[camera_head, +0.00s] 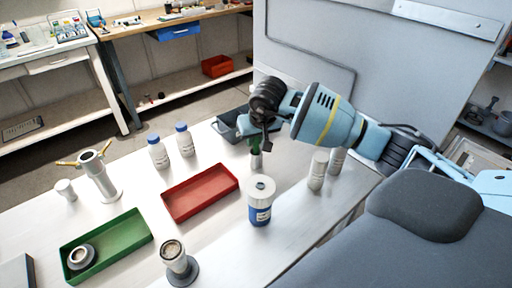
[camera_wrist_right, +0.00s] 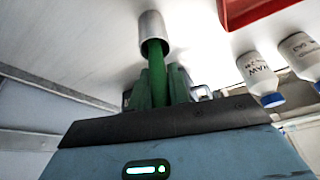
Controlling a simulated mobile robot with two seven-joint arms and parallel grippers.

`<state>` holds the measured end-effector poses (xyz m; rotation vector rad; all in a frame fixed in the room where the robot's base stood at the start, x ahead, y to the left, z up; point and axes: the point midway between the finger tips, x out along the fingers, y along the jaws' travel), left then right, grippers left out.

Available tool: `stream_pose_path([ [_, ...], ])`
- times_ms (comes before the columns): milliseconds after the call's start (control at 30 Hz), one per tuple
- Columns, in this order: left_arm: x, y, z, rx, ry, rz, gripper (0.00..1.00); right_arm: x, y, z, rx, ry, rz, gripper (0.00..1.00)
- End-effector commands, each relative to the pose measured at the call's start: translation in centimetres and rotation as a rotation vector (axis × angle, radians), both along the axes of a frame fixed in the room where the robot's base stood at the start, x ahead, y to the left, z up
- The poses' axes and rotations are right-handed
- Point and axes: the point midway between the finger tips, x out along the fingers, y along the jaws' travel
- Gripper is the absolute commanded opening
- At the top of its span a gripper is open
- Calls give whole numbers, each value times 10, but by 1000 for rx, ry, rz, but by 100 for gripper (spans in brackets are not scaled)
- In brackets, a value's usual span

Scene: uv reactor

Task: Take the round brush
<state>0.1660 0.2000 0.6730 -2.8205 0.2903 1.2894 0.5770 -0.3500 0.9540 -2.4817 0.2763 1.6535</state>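The round brush appears to be the green-handled piece (camera_wrist_right: 157,75) running into a grey metal cylinder (camera_wrist_right: 155,30) in the right wrist view. In the head view the green part (camera_head: 256,143) shows just below my right gripper (camera_head: 262,128), with the metal cylinder (camera_head: 257,161) under it. Whether the cylinder is a holder or part of the brush cannot be told. My right gripper points down, its fingers on both sides of the green handle in the wrist view; whether they press on it is unclear. My left gripper is out of view.
A blue-labelled jar (camera_head: 260,203) and two pale bottles (camera_head: 318,170) stand near the arm. A red tray (camera_head: 200,193), a green tray (camera_head: 106,243), a dark tray (camera_head: 229,129), white blue-capped bottles (camera_head: 158,152) and a metal fitting (camera_head: 98,177) share the table.

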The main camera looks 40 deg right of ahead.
Motion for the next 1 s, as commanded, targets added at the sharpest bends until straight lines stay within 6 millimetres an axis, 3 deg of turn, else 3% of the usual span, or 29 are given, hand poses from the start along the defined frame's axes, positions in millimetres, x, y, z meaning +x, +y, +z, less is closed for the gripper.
stream_pose_path([
  [100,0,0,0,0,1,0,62,0,0,0,0,0,0,0],
  [467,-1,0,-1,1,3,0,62,1,0,9,1,-3,-1,0],
  [800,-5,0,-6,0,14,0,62,1,0,68,0,-3,-1,0],
  [1000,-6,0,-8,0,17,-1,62,0,0,93,0,-1,-1,0],
])
